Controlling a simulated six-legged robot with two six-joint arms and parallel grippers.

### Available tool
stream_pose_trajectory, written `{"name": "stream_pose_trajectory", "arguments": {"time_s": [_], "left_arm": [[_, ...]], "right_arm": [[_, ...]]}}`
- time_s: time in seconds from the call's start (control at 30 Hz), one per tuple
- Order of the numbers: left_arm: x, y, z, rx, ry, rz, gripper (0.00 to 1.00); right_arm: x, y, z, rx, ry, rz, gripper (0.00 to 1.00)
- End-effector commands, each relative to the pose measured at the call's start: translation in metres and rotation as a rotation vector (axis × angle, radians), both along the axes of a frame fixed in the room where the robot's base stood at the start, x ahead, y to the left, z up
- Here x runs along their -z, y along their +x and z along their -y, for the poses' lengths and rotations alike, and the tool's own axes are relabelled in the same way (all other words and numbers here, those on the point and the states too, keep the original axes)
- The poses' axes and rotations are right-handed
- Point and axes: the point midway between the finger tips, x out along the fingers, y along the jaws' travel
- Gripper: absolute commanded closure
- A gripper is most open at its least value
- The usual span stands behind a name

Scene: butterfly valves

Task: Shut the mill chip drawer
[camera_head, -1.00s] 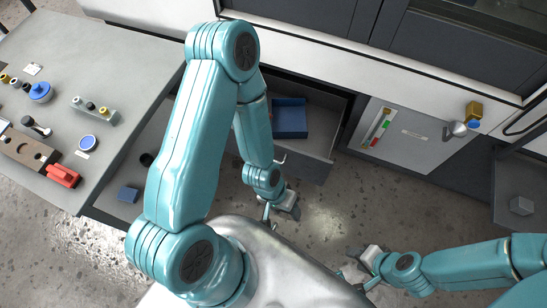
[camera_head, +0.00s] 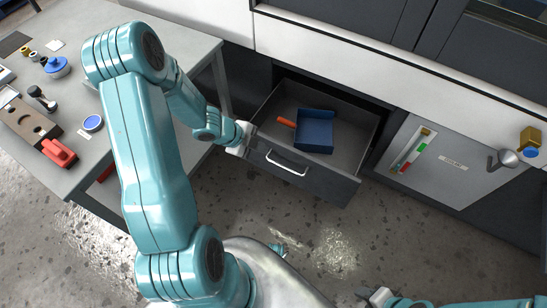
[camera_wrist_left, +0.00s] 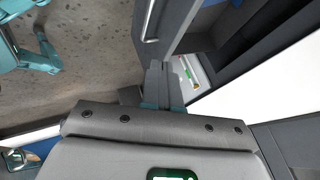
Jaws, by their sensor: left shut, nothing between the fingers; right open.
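The chip drawer (camera_head: 322,181) stands open under the machine, with a silver bar handle (camera_head: 287,163) on its dark front. It also shows in the left wrist view (camera_wrist_left: 172,28). Inside lie a blue dustpan-like tray (camera_head: 315,133) and an orange handle-shaped piece (camera_head: 286,123). My left gripper (camera_head: 246,143) is at the left end of the drawer front, shut and empty. In the left wrist view its closed fingers (camera_wrist_left: 163,78) reach to the edge of the drawer front; I cannot tell whether they touch. My right gripper (camera_head: 374,297) is open, low over the floor, away from the drawer.
A grey workbench (camera_head: 100,170) with valve parts, a red clamp (camera_head: 58,152) and blue caps stands at the left. A grey machine panel (camera_head: 440,160) with a knob (camera_head: 505,158) is right of the drawer. The floor before the drawer is clear.

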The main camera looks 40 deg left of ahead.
Motion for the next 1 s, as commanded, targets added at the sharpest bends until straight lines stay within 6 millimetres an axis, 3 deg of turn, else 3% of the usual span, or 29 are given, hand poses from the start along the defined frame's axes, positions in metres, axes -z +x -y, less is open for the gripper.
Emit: {"name": "stream_pose_trajectory", "arguments": {"time_s": [0.03,0.17,0.27,0.7,0.77,1.0], "left_arm": [[0.013,-0.009,-0.018,-0.047,0.011,-0.004,1.00],[0.020,-0.019,-0.031,-0.089,0.015,-0.016,1.00],[0.029,-0.015,-0.029,-0.092,0.012,-0.018,1.00],[0.103,0.036,-0.004,-0.088,0.010,-0.018,1.00],[0.094,0.047,-0.008,-0.088,0.013,-0.016,1.00],[0.095,0.070,-0.013,-0.090,0.012,-0.018,1.00]], "right_arm": [[0.014,0.000,0.000,0.000,0.000,0.001,0.57],[0.018,0.000,0.000,0.000,0.000,0.001,0.57],[0.023,0.001,0.000,0.001,0.000,0.002,0.57],[0.068,0.000,0.000,0.000,0.000,0.001,0.57],[0.057,0.000,0.000,0.000,0.000,0.000,0.57],[0.051,0.001,0.000,-0.001,0.000,0.001,0.57]]}}
